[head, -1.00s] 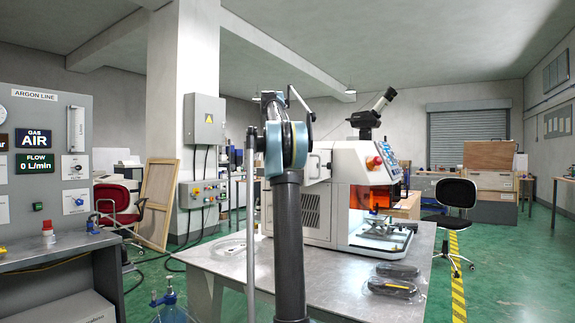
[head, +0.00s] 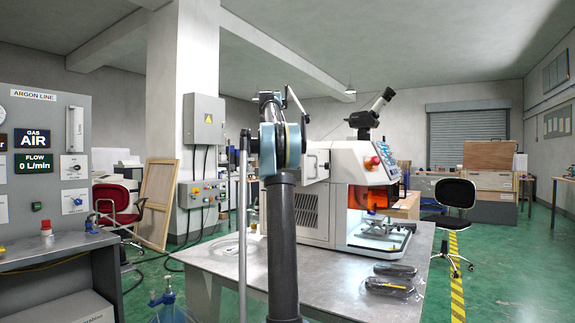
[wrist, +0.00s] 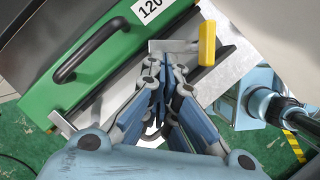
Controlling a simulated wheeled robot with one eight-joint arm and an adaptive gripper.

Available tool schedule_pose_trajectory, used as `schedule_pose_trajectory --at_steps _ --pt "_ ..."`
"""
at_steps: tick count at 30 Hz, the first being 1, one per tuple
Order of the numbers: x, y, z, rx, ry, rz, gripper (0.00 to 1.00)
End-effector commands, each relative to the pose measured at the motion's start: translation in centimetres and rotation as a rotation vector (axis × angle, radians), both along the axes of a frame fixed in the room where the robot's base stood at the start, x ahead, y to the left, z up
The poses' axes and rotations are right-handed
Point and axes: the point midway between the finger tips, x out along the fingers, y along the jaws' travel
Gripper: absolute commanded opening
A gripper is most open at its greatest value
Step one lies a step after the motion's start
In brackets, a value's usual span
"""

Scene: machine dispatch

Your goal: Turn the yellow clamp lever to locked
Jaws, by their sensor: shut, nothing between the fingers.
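The yellow clamp lever (wrist: 207,43) shows in the wrist view, at the upper right of centre. It is a short yellow grip at the right end of a flat grey metal piece (wrist: 168,46), and it points up and down in the picture. My gripper (wrist: 164,78) is below and left of the lever. Its fingers are shut together and empty, with a visible gap in the picture between them and the yellow grip. I cannot tell any locked or unlocked mark. I cannot make out the lever or my gripper in the head view.
A green panel (wrist: 60,85) with a black handle (wrist: 90,50) and a "120" label lies left of the lever. In the head view, a white machine (head: 310,205) stands on a metal table (head: 345,282), with dark packets (head: 390,285) at its front right. An argon panel (head: 45,150) is at left.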

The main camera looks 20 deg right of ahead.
Motion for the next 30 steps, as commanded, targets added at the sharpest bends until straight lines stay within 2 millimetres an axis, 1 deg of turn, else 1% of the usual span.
schedule_pose_trajectory --at_steps 30 --pt "-0.33 -0.89 0.0 0.0 0.0 -0.03 0.0"
